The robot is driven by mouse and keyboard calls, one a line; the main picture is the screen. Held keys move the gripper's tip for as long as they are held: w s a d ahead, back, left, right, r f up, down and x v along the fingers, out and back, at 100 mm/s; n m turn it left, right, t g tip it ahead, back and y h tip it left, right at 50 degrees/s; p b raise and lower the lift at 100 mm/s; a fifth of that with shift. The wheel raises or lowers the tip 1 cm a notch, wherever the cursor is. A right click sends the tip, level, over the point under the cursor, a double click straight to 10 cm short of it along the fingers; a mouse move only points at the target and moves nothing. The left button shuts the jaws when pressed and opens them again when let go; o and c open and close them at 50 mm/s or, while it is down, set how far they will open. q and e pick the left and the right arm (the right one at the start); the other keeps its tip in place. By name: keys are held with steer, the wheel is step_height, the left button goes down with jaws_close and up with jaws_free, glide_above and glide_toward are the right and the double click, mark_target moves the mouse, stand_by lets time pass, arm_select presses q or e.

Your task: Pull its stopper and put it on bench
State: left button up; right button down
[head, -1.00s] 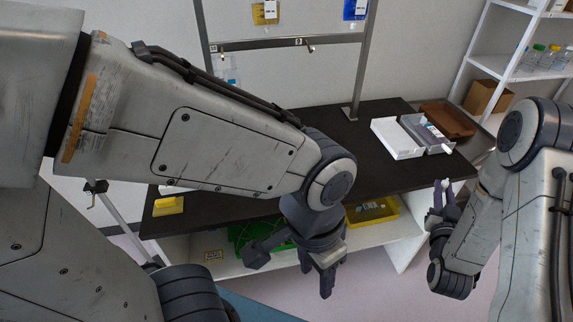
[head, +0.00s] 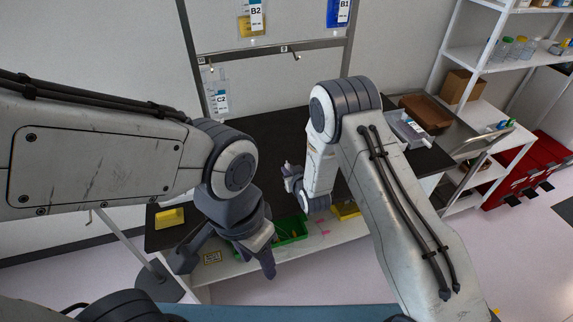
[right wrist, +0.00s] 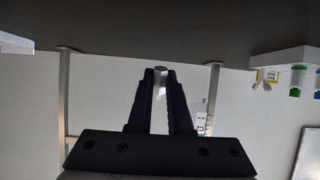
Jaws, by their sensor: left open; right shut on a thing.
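My right gripper (head: 288,170) is over the front part of the dark bench (head: 262,128), with my right arm hiding much of the bench to its right. In the right wrist view my right gripper (right wrist: 160,74) is shut on a small whitish piece (right wrist: 160,82), which looks like the stopper; the fingers hide most of it. I cannot tell in the head view whether it touches the bench. My left gripper (head: 227,262) is open and empty, lower down in front of the bench.
Labelled bags hang on the rack behind the bench, among them C2 (head: 220,98), B2 (head: 252,18) and B1 (head: 339,12). A grey tray (head: 411,130) and a brown tray (head: 428,112) stand at right. The bench's middle looks clear.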

steer(key=shift+a+f, duration=0.2)
steer(key=shift+f, duration=0.1)
steer(key=shift+f+b, duration=1.95)
steer(key=shift+f, duration=0.9)
steer(key=c, duration=0.8)
jaws_free()
steer(key=shift+o, duration=0.2)
